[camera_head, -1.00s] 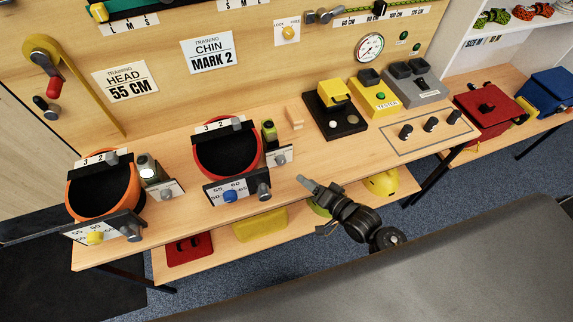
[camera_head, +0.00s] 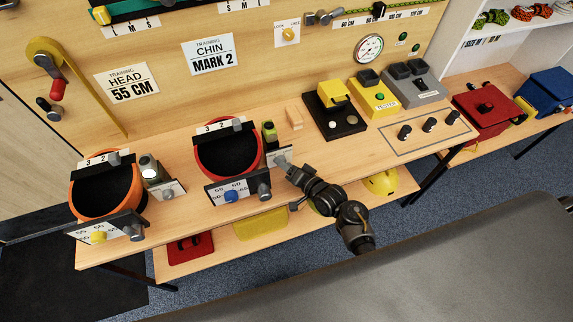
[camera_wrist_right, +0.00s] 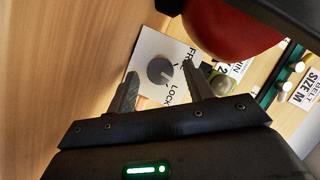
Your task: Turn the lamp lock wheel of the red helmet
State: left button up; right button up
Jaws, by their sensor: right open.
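The red helmet (camera_head: 201,150) sits upside down on the bench, dark inside, with a numbered strip at its back and a blue knob in front. Its lamp (camera_head: 269,130) stands at its right side. The lamp lock wheel (camera_wrist_right: 160,71) is a dark grey knob on a white plate marked FREE and LOCK. My right gripper (camera_head: 288,168) is at the plate, right of the helmet. In the wrist view its open fingers (camera_wrist_right: 161,80) stand either side of the wheel, with gaps visible. Contact cannot be told. My left gripper is out of view.
An orange helmet (camera_head: 73,197) with its own lamp (camera_head: 149,167) stands to the left. A wooden block (camera_head: 294,118) and a black base with a yellow block (camera_head: 333,91) stand behind my gripper.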

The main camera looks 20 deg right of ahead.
jog(key=c, duration=1)
jog(key=shift+a+r+n+h+p, duration=0.15)
jog(key=shift+r+n+h+p, duration=0.15)
jog(key=shift+n+h+p, duration=0.6)
jog(key=shift+a+n+g+p, duration=0.1)
jog(key=shift+n+g+p, duration=0.2)
jog(key=shift+n+p, duration=0.7)
jog(key=shift+a+n+h+p, duration=0.15)
jog(key=shift+n+h+p, duration=0.75)
jog(key=shift+n+h, duration=0.15)
jog(key=shift+n+h+p, duration=0.35)
jog(key=shift+n+h, duration=0.3)
